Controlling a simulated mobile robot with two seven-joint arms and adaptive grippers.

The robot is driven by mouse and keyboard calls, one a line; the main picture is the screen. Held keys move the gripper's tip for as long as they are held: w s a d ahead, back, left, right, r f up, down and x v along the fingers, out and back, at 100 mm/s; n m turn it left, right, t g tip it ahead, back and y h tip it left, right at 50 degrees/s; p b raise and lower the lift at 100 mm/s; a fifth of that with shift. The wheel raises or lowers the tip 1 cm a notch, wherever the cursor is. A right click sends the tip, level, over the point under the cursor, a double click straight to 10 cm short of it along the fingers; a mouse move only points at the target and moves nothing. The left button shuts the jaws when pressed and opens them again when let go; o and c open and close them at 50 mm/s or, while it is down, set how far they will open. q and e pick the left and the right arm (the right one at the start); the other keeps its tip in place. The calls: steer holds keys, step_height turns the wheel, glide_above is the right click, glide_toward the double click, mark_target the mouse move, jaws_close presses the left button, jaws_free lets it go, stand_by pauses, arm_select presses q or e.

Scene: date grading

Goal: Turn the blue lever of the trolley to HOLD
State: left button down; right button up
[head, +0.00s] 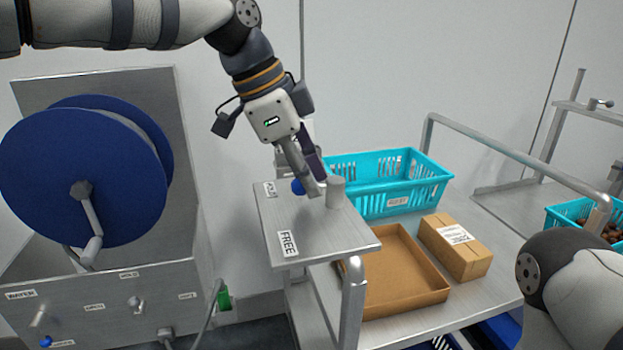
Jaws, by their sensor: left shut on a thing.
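The blue lever (298,187) of the trolley shows only as a blue knob, partly covered by my left gripper's fingers. It is on a steel plate (312,239) at the trolley's near left corner, beside a short grey post (335,192). The plate's front label (288,243) reads FREE. A smaller label (270,188) at its back left is hard to read. My left gripper (317,186) reaches down from above and is shut on the lever. The lever's arm and exact angle are hidden by the fingers. My right gripper is out of view.
On the trolley are a turquoise basket (400,203), an open cardboard tray (405,307) and a closed carton (470,262). A steel rail (515,155) runs along the trolley. A large blue reel (45,170) on a steel cabinet stands at left.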

arm_select(q)
steer(key=m, duration=0.1)
steer(key=w+m+g+b, duration=0.1)
steer(key=m, duration=0.1)
steer(key=w+m+g+b, duration=0.1)
steer(key=m, duration=0.1)
steer(key=shift+f, duration=0.4)
steer(key=shift+w+m+g+b, duration=0.3)
steer(key=shift+w+m+b, duration=0.1)
steer(key=shift+m, duration=0.7)
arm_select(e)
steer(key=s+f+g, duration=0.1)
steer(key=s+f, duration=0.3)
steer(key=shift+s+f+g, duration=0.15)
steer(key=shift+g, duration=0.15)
arm_select(q)
steer(key=shift+d+r, duration=0.1)
steer(key=shift+r, duration=0.05)
steer(key=c, duration=1.4)
jaws_free()
steer(key=shift+r, duration=0.1)
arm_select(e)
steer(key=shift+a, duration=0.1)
